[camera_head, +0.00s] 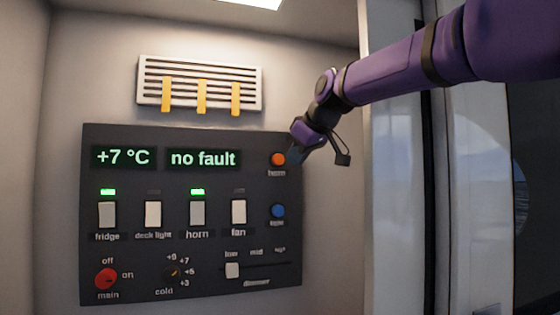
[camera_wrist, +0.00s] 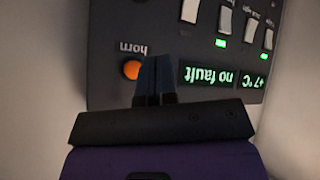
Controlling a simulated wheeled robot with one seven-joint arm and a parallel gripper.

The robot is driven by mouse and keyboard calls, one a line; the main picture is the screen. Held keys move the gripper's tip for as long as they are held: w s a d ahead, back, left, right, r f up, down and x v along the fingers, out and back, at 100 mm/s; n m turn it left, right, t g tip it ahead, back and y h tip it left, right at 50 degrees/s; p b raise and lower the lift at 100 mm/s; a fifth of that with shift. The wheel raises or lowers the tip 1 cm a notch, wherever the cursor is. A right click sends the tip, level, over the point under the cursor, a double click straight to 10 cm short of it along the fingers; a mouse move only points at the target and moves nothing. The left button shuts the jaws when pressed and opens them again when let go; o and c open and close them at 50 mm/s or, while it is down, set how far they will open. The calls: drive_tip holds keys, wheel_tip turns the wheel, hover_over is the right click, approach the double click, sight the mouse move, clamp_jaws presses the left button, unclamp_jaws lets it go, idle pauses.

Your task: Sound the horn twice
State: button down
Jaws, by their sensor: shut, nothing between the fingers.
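The orange round horn button (camera_head: 278,159) sits at the upper right of the dark control panel (camera_head: 130,215), with the label "horn" below it. It also shows in the wrist view (camera_wrist: 132,69), upside down there, just left of my fingertips. My gripper (camera_head: 292,155) is shut and empty, close beside the button on its right in the head view. I cannot tell whether the fingertips touch the panel. The fingers also show in the wrist view (camera_wrist: 154,75). A horn rocker switch (camera_head: 197,213) has its green light lit. The displays read "+7 °C" and "no fault".
A blue button (camera_head: 278,211) lies below the horn button. Fridge (camera_head: 107,214), deck light (camera_head: 153,214) and fan (camera_head: 239,211) switches, a red main knob (camera_head: 106,279) and a dimmer slider (camera_head: 232,270) share the panel. A vent (camera_head: 200,84) with yellow strips hangs above.

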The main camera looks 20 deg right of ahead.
sight(283, 159)
drive_tip(key=w, duration=0.8)
drive_tip(key=shift+w, duration=0.2)
idle(1.9)
drive_tip(key=shift+w, duration=0.35)
drive_tip(key=shift+w, duration=0.75)
idle(1.1)
idle(0.3)
drive_tip(key=shift+s, duration=1.2)
drive_tip(key=shift+s, duration=2.5)
